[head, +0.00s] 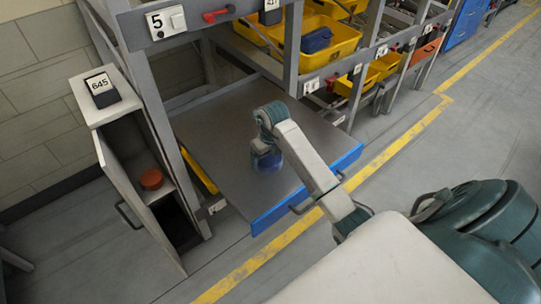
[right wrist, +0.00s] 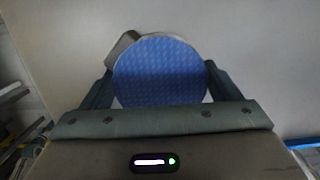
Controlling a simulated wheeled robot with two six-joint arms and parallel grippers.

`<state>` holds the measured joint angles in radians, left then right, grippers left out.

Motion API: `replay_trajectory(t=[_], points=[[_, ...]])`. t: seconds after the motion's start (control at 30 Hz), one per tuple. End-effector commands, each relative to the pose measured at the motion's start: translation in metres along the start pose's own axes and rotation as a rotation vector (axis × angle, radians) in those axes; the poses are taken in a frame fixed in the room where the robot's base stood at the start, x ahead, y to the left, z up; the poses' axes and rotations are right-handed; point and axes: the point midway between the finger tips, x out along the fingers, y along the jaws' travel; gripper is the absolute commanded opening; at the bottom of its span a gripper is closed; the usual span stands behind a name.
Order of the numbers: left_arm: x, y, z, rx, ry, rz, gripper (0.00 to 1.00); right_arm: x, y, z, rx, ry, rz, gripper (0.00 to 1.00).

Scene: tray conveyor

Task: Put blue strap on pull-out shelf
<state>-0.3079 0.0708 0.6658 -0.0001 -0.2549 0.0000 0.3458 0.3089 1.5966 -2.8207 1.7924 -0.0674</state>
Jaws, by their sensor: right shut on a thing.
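The blue strap is a round roll with a woven blue face (right wrist: 160,72), gripped between the two dark fingers of my right gripper (right wrist: 160,84) in the right wrist view. In the head view the strap (head: 267,163) shows under my right gripper (head: 266,150), over the middle of the pull-out shelf (head: 215,140). The shelf is a flat grey board, drawn out, with a blue front edge and a handle. I cannot tell whether the strap touches it. My left gripper is not in view.
A narrow cabinet (head: 107,112) with an open door stands left of the shelf, holding an orange round thing (head: 151,179). Yellow bins (head: 325,42) fill the rack behind. The shelf board around the strap is bare. A yellow line (head: 400,140) crosses the floor in front.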

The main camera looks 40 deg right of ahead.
Motion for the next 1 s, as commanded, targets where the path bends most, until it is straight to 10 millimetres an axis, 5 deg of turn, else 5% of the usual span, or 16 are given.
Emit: replay_trajectory(t=[0.2, 0.23, 0.3, 0.67, 1.0], points=[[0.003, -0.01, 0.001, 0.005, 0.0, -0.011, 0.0, 0.004, 0.0, 0.0, 0.0, -0.001, 0.001, 0.54], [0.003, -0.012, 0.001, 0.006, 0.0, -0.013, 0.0, 0.004, 0.0, -0.001, 0.0, -0.001, 0.001, 0.86], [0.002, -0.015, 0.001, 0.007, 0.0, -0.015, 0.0, 0.003, 0.0, 0.0, 0.0, -0.001, 0.001, 0.99], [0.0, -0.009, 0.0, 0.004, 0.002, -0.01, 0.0, -0.004, 0.0, 0.001, 0.0, -0.002, 0.0, 1.0], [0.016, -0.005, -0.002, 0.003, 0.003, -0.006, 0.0, -0.073, -0.001, 0.001, -0.002, -0.007, -0.001, 1.0]])
